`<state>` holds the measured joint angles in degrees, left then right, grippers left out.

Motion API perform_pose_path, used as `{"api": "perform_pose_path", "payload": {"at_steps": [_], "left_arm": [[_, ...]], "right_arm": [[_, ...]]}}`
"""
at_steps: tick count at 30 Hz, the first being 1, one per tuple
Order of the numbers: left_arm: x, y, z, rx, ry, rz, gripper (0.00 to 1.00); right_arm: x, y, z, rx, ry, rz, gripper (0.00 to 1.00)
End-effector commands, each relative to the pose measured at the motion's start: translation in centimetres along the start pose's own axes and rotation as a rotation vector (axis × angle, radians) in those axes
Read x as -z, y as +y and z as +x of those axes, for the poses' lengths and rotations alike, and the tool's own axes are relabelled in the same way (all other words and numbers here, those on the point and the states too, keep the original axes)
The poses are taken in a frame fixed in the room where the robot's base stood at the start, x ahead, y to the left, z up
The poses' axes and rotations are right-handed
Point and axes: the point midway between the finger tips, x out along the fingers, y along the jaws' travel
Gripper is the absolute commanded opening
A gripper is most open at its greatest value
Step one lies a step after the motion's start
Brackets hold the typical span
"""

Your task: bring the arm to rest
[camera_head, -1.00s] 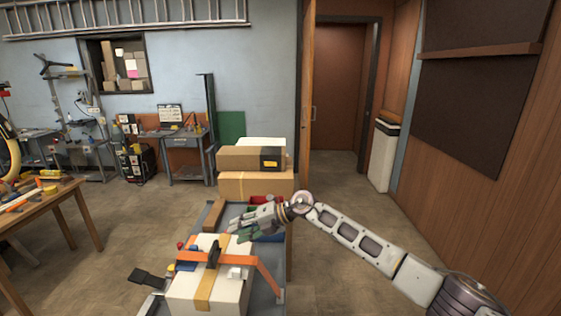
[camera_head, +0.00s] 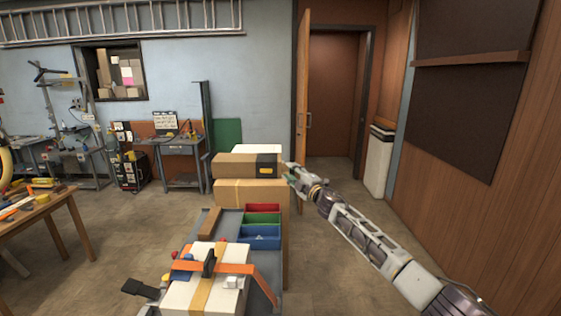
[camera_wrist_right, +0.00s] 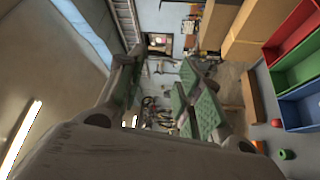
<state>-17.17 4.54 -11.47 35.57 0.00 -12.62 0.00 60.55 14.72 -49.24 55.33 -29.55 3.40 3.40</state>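My right arm comes in from the lower right in the head view. Its gripper (camera_head: 294,176) is raised in front of the doorway, just right of the stacked cardboard boxes. The right wrist view shows its two green-padded fingers (camera_wrist_right: 160,88) spread apart with nothing between them, so it is open and empty. My left gripper is in neither view. The workbench (camera_head: 232,222) below carries a white box (camera_head: 186,296) with a tan strap and an orange frame (camera_head: 262,286) across it.
Red (camera_head: 263,208), green (camera_head: 262,219) and blue (camera_head: 260,231) bins sit at the bench's right side. Cardboard boxes (camera_head: 250,193) stand behind it. A wooden table (camera_head: 62,208) with tools is at left. The floor right of the bench is clear.

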Motion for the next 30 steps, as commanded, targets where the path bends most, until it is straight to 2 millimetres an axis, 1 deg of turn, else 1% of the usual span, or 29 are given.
{"api": "perform_pose_path", "payload": {"at_steps": [1, 2, 3, 5, 6, 8, 11, 12, 14, 15, 17, 21, 23, 24, 25, 29, 30], "left_arm": [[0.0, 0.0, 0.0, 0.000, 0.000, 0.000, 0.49], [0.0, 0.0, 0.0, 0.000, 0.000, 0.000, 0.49], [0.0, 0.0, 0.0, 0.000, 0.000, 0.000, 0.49], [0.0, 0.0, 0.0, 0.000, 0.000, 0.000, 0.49], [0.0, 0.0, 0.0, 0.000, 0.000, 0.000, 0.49], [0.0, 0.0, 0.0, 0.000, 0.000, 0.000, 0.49], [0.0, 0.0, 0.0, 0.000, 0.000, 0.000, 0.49], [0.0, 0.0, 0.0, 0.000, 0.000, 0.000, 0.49], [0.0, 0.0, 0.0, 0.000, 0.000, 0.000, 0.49], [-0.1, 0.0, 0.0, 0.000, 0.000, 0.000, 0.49], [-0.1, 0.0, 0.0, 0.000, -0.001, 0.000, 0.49], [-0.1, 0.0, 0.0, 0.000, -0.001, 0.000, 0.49], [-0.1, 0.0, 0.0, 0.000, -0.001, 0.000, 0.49], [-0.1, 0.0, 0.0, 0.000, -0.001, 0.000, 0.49], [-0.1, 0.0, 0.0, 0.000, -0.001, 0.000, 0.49], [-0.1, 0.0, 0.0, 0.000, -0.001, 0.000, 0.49], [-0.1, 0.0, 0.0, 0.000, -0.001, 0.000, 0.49]], "right_arm": [[-2.3, -1.2, -0.5, 0.003, -0.057, 0.053, 0.35], [-3.6, -1.7, -0.8, 0.004, -0.091, 0.083, 0.35], [-5.1, -2.7, -1.2, 0.008, -0.131, 0.122, 0.35], [-7.3, -4.2, -2.0, 0.016, -0.188, 0.178, 0.35], [-8.6, -5.3, -2.5, 0.022, -0.224, 0.213, 0.35], [-10.5, -7.2, -3.5, 0.033, -0.277, 0.266, 0.35], [-13.2, -10.5, -5.3, 0.053, -0.355, 0.349, 0.35], [-14.3, -11.8, -6.0, 0.062, -0.385, 0.380, 0.35], [-15.6, -13.9, -7.2, 0.076, -0.428, 0.426, 0.35], [-16.4, -15.4, -8.1, 0.086, -0.456, 0.457, 0.35], [-17.6, -17.6, -9.4, 0.100, -0.496, 0.500, 0.35], [-19.7, -22.7, -12.7, 0.134, -0.583, 0.598, 0.35], [-20.4, -24.9, -14.2, 0.148, -0.620, 0.637, 0.35], [-20.9, -26.4, -15.2, 0.158, -0.643, 0.662, 0.35], [-21.2, -27.5, -16.0, 0.165, -0.660, 0.680, 0.35], [-22.2, -32.3, -19.5, 0.195, -0.730, 0.756, 0.35], [-22.4, -33.8, -20.7, 0.205, -0.751, 0.779, 0.35]]}}
